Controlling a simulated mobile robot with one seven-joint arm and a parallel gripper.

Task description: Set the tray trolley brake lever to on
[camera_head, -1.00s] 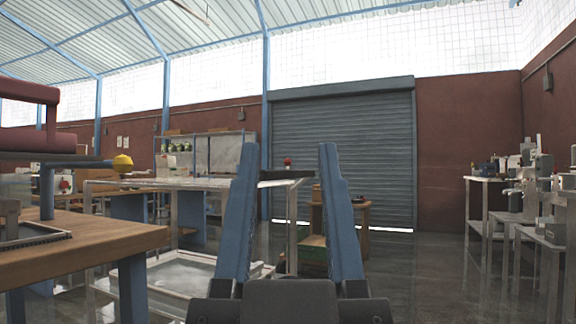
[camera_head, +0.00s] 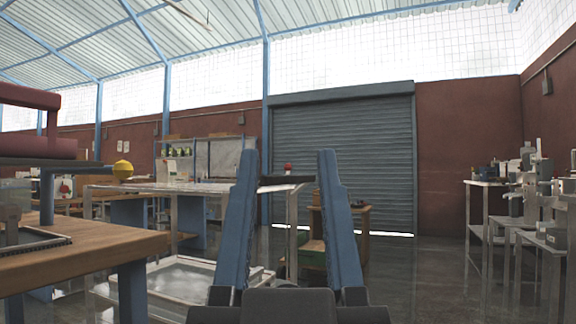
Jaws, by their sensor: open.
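The metal-framed tray trolley (camera_head: 215,187) stands left of centre, with a flat top and a lower shelf (camera_head: 180,278). A dark bar (camera_head: 285,180) shows at the trolley's right end, with a small red piece (camera_head: 288,168) above it. I cannot tell whether either is the brake lever or how the lever is set. My gripper (camera_head: 288,160) is open, its two blue fingers pointing up and forward in the middle of the view. The bar and red piece appear between the fingertips, with no clear contact.
A small wooden cabinet (camera_head: 350,222) is beyond the gripper. Metal tables (camera_head: 485,184) line the right. The floor (camera_head: 430,270) right of centre is clear.

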